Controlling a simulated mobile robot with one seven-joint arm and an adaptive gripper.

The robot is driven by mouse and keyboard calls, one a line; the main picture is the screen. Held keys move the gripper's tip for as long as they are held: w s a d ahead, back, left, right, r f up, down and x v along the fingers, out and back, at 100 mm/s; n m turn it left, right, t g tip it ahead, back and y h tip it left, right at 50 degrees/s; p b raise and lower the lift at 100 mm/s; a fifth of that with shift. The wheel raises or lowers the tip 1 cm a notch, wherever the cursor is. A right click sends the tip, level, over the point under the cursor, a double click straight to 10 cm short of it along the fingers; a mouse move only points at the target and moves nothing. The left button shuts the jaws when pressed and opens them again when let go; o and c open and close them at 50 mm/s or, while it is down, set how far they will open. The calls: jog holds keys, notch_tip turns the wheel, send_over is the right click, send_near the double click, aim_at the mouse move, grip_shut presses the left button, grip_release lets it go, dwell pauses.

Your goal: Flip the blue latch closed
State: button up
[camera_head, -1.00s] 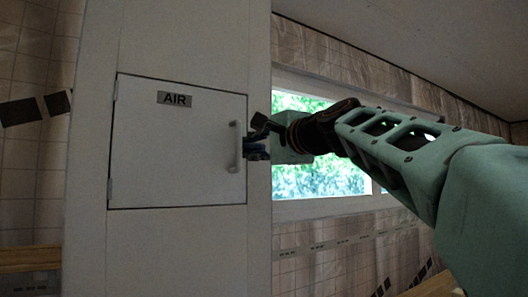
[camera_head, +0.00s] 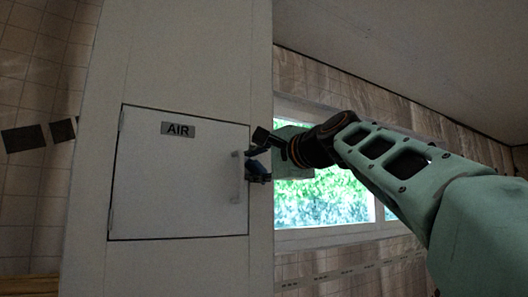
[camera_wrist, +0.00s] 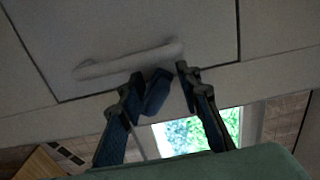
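The blue latch (camera_wrist: 157,91) shows in the wrist view at the door's edge beside the handle, between my two fingers. It looks nearer to the left finger; whether they touch I cannot tell. My gripper (camera_wrist: 156,80) is open, with a clear gap between its tips. In the head view my gripper (camera_head: 262,158) is at the right edge of the cabinet, and the latch is hard to tell apart from the dark fingers. The white door (camera_head: 165,185) marked AIR looks shut in its frame.
A pale upright handle (camera_head: 237,178) stands out from the door close to my fingers; it also shows in the wrist view (camera_wrist: 128,60). The cabinet's right edge is just behind my gripper. A bright window (camera_head: 325,200) is to the right.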

aim_at(248, 139)
jog(key=shift+r, duration=3.45)
jog(key=shift+d, duration=0.15)
